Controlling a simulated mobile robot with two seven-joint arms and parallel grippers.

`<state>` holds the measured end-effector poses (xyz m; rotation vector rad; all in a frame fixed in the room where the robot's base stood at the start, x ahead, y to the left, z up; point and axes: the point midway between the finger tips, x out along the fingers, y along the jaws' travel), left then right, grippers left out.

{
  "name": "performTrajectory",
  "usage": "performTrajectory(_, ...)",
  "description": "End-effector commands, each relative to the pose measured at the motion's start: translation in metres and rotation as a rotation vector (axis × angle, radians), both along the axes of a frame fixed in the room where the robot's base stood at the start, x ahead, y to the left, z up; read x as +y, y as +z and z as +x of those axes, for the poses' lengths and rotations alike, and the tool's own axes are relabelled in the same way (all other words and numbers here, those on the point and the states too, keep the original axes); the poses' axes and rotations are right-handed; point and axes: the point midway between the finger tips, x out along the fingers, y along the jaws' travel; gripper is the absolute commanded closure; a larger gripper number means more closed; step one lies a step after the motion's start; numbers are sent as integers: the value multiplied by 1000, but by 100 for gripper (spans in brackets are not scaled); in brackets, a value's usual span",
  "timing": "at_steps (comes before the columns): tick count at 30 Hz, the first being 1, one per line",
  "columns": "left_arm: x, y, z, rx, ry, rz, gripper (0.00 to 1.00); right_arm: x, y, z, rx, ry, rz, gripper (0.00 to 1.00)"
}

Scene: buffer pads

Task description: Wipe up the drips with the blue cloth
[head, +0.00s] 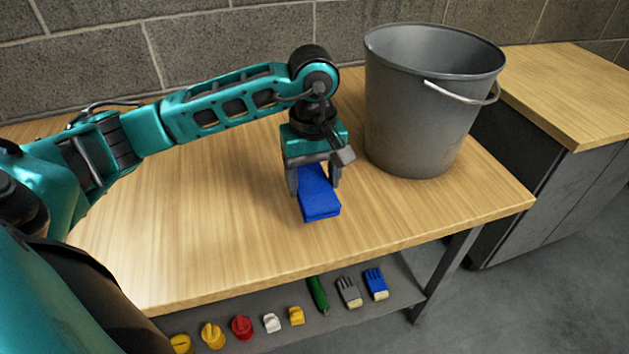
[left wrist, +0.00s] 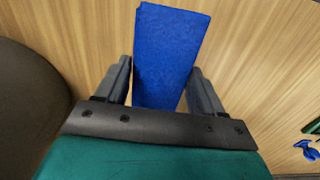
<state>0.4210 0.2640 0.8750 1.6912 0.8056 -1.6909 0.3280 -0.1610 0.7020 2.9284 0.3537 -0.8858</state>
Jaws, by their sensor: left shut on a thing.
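The blue cloth (head: 320,199) is a folded blue block low over the wooden table, just left of the bucket. My left gripper (head: 315,190) points down and is shut on the cloth, with one finger on each side of it. The left wrist view also shows the cloth (left wrist: 168,55) between the two fingers (left wrist: 160,85). I cannot tell whether the cloth touches the table top. No drips can be made out on the visible wood; any under the cloth or gripper are hidden. My right gripper is not in view.
A grey metal bucket (head: 418,115) stands at the table's right, close to my left gripper. The table (head: 200,225) is clear to the left and front. A wood-topped cabinet (head: 570,90) stands at right.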

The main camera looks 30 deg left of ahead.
Motion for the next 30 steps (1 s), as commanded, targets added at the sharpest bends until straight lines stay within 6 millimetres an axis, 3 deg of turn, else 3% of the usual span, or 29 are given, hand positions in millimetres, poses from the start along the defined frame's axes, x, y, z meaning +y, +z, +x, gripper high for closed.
performTrajectory(9,2,27,-1,-1,10,-1,60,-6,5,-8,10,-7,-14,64)
performTrajectory(25,2,27,-1,0,11,0,60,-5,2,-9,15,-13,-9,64)
performTrajectory(30,3,32,0,3,14,-2,60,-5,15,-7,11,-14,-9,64)
